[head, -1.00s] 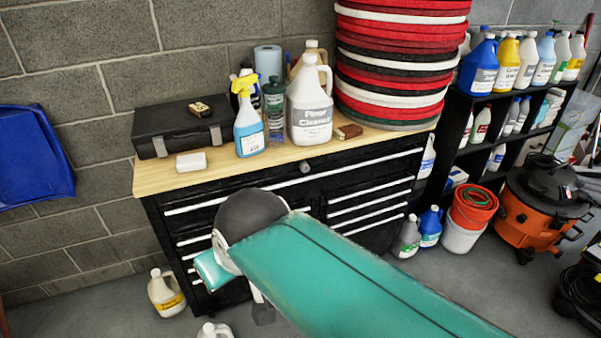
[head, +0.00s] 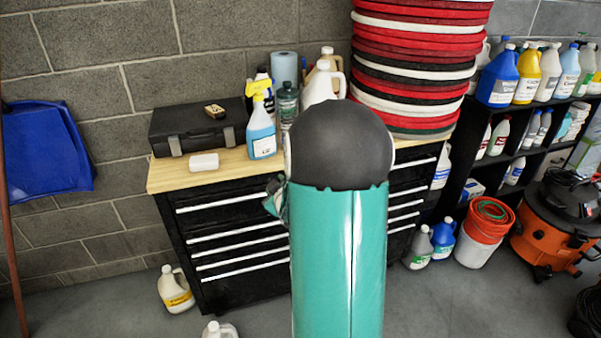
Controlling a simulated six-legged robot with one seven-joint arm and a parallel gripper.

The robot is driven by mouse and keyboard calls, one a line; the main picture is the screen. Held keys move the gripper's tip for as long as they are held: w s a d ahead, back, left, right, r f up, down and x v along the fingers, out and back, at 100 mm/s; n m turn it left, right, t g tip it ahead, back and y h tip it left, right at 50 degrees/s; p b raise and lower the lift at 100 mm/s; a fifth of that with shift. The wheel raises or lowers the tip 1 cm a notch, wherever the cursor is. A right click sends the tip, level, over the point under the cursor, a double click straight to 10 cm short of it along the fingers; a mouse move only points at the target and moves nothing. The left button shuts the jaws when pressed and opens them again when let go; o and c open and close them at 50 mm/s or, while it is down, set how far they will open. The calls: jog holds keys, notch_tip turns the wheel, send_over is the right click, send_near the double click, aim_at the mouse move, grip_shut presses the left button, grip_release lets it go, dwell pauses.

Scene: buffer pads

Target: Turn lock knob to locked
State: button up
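The black tool chest (head: 182,250) with a wooden top stands against the block wall. It has several drawers with pale handle strips. The lock knob on its top drawer is hidden now behind my teal arm and its dark round joint. The knob's setting cannot be read. A small teal and grey part of my arm shows at the left of the joint, in front of the drawers. My gripper's fingers are not visible, so I cannot tell where they are relative to the knob.
On the chest top are a black case (head: 190,128), a white block (head: 204,162), a spray bottle (head: 262,130) and stacked pads (head: 415,60). Jugs (head: 175,290) stand on the floor in front. A bucket (head: 483,235) and an orange vacuum (head: 550,225) stand at right.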

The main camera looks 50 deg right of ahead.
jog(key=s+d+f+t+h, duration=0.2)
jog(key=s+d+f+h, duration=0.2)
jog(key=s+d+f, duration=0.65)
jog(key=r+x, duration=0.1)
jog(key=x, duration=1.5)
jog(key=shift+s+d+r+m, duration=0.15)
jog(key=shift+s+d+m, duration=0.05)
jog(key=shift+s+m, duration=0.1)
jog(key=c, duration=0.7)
